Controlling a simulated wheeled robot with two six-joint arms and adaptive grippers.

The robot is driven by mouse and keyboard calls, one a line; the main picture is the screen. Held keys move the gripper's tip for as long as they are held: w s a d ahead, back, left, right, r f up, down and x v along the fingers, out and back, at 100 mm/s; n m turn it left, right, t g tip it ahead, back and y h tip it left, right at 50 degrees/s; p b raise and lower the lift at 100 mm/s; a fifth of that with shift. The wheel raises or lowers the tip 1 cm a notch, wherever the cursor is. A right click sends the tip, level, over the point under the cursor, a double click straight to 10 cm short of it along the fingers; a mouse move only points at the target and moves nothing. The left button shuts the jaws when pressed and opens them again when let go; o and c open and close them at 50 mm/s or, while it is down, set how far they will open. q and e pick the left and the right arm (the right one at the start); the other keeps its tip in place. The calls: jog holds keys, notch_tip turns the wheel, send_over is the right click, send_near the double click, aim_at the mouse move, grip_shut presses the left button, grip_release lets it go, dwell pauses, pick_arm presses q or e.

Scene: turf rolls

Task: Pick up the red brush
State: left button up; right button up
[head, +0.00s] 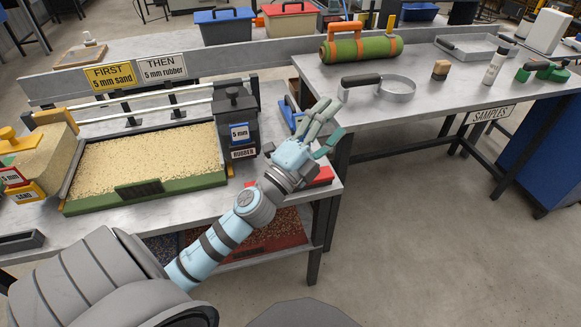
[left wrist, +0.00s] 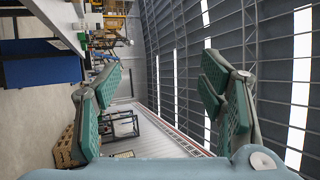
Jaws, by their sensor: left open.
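A flat red item (head: 322,177) lies near the right end of the left table, beside and partly hidden by my left wrist. It may be the red brush, but its full shape does not show. My left gripper (head: 328,126) is open and empty, above the table's right end, with its fingers pointing up and away. In the left wrist view the open fingers (left wrist: 160,72) have nothing between them, and no brush shows there. My right gripper is not in view.
A grey rubber hopper (head: 238,128) stands left of my gripper, beside a green-edged tray of sand (head: 145,195). A blue-handled tool (head: 290,114) lies behind my gripper.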

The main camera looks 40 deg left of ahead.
pick_arm(q)
jog(key=d+r+m+g+h, duration=0.1)
jog(key=d+m+g+h, duration=0.4)
jog(key=m, duration=0.5)
jog(key=d+r+m+g+h, duration=0.1)
jog(key=d+m+g+h, duration=0.2)
jog(key=m+h, duration=0.5)
jog(key=w+a+f+m+g+y, duration=0.1)
jog(key=a+f+m+g+y, duration=0.65)
jog(key=a+f, duration=0.2)
jog(key=s+a+g+y, duration=0.1)
jog(key=a, duration=0.2)
jog(key=s+a+f+g+y, duration=0.1)
jog(key=a+y, duration=0.1)
jog(key=a, duration=0.2)
jog(key=s+a+f+g+y, duration=0.1)
jog(key=s+a+y, duration=0.1)
jog(key=a, duration=0.2)
jog(key=shift+f+n, duration=0.15)
jog(key=shift+n, duration=0.1)
jog(key=b+x, duration=0.1)
jog(key=x, duration=0.5)
jog(key=b+x, duration=0.1)
jog(key=x, duration=0.6)
jog(key=shift+s+a+f+b, duration=0.15)
jog(key=shift+f+b, duration=0.15)
jog(key=shift+f, duration=0.1)
jog(key=c, duration=1.2)
jog(key=shift+c, duration=0.2)
jog(key=shift+r, duration=0.2)
